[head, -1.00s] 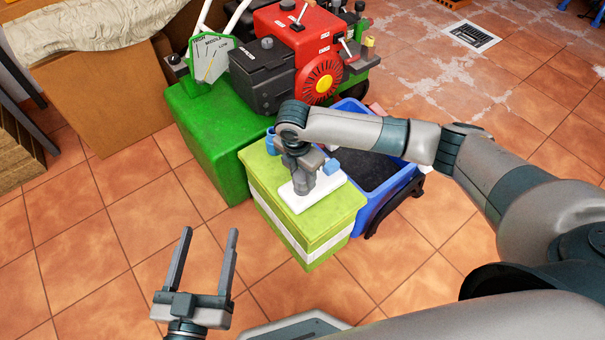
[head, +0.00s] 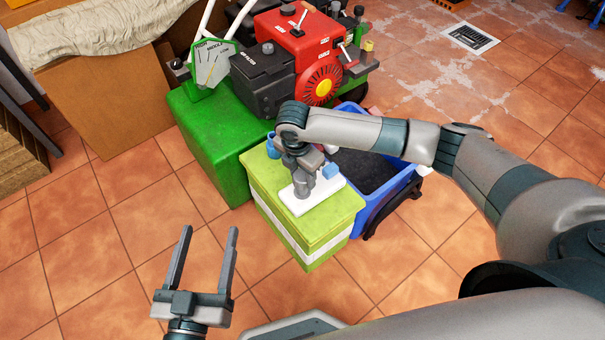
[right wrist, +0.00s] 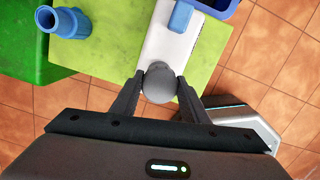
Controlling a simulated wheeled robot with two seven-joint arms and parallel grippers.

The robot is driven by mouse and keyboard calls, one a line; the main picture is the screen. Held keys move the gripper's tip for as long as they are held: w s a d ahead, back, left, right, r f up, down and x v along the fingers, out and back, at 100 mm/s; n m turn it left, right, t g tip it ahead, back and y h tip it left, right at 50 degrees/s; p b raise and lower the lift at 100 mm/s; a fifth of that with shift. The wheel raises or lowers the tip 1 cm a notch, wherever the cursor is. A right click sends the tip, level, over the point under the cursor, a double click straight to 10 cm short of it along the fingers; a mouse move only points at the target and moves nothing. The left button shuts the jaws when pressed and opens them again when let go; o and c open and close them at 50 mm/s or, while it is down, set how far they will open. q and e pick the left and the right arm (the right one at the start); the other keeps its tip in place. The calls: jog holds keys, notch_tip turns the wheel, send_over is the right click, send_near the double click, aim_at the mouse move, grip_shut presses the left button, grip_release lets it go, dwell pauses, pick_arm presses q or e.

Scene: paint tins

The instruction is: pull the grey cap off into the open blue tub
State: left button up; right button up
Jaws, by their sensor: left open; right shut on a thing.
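The grey cap (right wrist: 160,83) is a round grey knob in the right wrist view, over the near end of a white board (head: 319,193). My right gripper (head: 304,191) points down at the board and is shut on the cap; its fingers (right wrist: 157,92) sit on both sides of it. The cap's underside is hidden, so I cannot tell whether it is still seated. The open blue tub (head: 409,183), dark inside, stands right of the yellow-green box; its rim shows in the right wrist view (right wrist: 222,8). My left gripper (head: 203,260) is open and empty over the floor.
The board lies on a yellow-green box (head: 318,225). A blue block (head: 331,170) is on the board, and a hollow blue piece (right wrist: 55,22) stands at the box's corner. A green base (head: 210,150) with a red engine (head: 300,38) is behind.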

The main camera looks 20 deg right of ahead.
aim_at(304, 174)
pick_arm(q)
jog(key=shift+r, duration=0.1)
pick_arm(e)
jog(key=shift+r, duration=0.1)
pick_arm(q)
jog(key=shift+r+p, duration=2.55)
jog(key=shift+p, duration=0.1)
pick_arm(e)
jog(key=shift+r, duration=1.9)
pick_arm(q)
jog(key=shift+f, duration=0.1)
